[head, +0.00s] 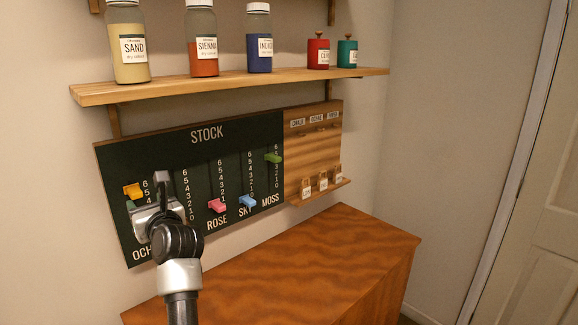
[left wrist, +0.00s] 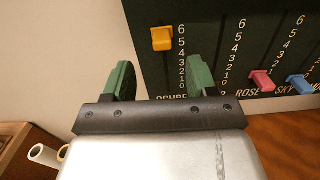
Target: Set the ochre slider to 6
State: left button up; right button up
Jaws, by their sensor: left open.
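The ochre slider (head: 133,190) is a yellow-orange knob at the left of the dark STOCK board (head: 208,150). It is high in its column, and in the left wrist view the ochre slider (left wrist: 162,39) sits beside the 6 and 5 marks; its exact mark is hard to tell. My left gripper (head: 153,203) is in front of the board's lower left, below and apart from the knob, partly hiding the ochre label and scale. In the left wrist view its green fingers (left wrist: 160,75) are spread and empty, with the knob beyond them. My right gripper is not in view.
A pink rose slider (head: 217,205), blue sky slider (head: 247,202) and green moss slider (head: 273,157) stand to the right. A wooden shelf (head: 230,86) with jars overhangs the board. A wooden cabinet top (head: 300,257) lies below.

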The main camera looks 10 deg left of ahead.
pick_arm(q)
jog(key=s+d+f+m+t+h, duration=0.1)
jog(key=s+d+m+t+h, duration=0.2)
jog(key=d+m+t+h, duration=0.75)
jog(key=s+d+f+m+t+h, duration=0.1)
jog(key=s+d+m+t+h, duration=0.25)
jog(key=m, duration=1.35)
jog(key=s+d+f+m+g+h, duration=0.4)
jog(key=d+f+m+g, duration=0.1)
jog(key=f+m, duration=0.2)
jog(key=s+d+f+m+g+h, duration=0.3)
jog(key=d+f+m+g, duration=0.15)
jog(key=f+m, duration=0.3)
jog(key=s+a+f+m+g+y, duration=0.25)
jog(key=s+f+g, duration=0.4)
jog(key=s, duration=0.45)
jog(key=s+a+f+m+g+y, duration=0.2)
jog(key=s+f+m+g+y, duration=0.2)
jog(key=s+f+g, duration=0.5)
notch_tip(320, 180, down, 25)
jog(key=s+t+b, duration=0.1)
jog(key=s+t, duration=0.1)
jog(key=s+a+f+g+b, duration=0.1)
jog(key=s+a+f, duration=0.2)
jog(key=s+f, duration=1.3)
notch_tip(320, 180, down, 2)
jog(key=shift+s+f+g+b, duration=0.2)
jog(key=shift+s+g+b, duration=0.1)
